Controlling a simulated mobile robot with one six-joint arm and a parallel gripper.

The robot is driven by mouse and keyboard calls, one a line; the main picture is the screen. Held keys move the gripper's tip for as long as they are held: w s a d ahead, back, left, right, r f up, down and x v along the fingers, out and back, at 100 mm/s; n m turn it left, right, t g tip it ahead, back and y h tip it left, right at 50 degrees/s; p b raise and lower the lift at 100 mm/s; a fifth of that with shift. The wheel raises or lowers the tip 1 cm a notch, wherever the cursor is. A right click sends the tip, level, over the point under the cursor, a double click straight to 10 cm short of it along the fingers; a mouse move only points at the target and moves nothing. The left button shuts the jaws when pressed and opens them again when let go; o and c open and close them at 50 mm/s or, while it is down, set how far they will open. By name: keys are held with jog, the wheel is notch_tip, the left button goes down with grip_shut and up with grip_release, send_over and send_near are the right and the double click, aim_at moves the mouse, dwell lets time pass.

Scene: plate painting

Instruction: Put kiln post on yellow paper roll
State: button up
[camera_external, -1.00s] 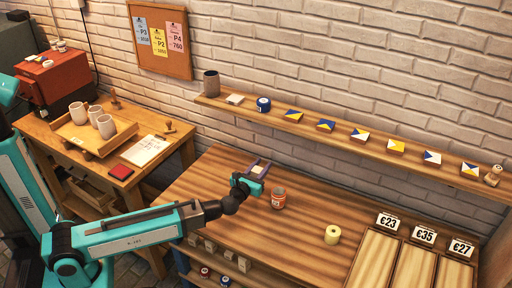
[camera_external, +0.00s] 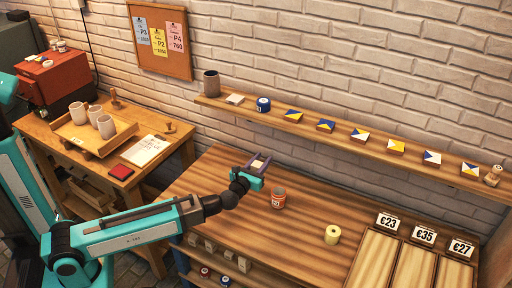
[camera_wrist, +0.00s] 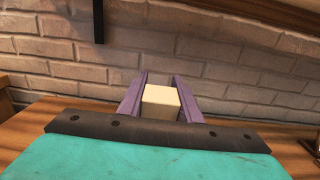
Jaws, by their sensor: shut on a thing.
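My gripper (camera_external: 258,163) has purple fingers and is shut on a pale cream block, the kiln post (camera_wrist: 161,102), which shows between the fingers in the wrist view. In the external view the gripper is over the back left part of the wooden workbench, and the post is mostly hidden there. The yellow paper roll (camera_external: 332,235) stands upright on the workbench, to the right of my gripper and nearer the camera. The roll does not show in the wrist view.
A reddish can (camera_external: 278,197) stands on the workbench (camera_external: 225,190) between my gripper and the roll. A wall shelf (camera_external: 340,141) with several tiles runs above the bench. Price-tagged trays (camera_external: 415,265) lie at the right. Bare bench surrounds the roll.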

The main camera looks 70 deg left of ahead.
jog(key=shift+s+a+n+g+y, duration=0.3)
jog(key=shift+a+n+g+y, duration=0.2)
jog(key=shift+a+g, duration=0.1)
jog(key=shift+s+a+n+g+y, duration=0.25)
jog(key=shift+a+n+g+y, duration=0.15)
jog(key=shift+a+g+y, duration=0.15)
jog(key=w+d+m+t+h+b, duration=0.1)
jog(key=w+d+b, duration=0.1)
jog(key=d, duration=1.3)
jog(key=w+d+r+t+h+b, duration=0.1)
jog(key=w+d, duration=0.3)
jog(key=d, duration=1.2)
jog(key=shift+w+d+m+b, duration=0.2)
jog(key=shift+m+b, duration=0.2)
jog(key=shift+b, duration=0.3)
jog(key=w+f, duration=0.1)
jog(key=w, duration=1.4)
jog(key=shift+d+f+p, duration=0.2)
jog(key=shift+d+p, duration=0.1)
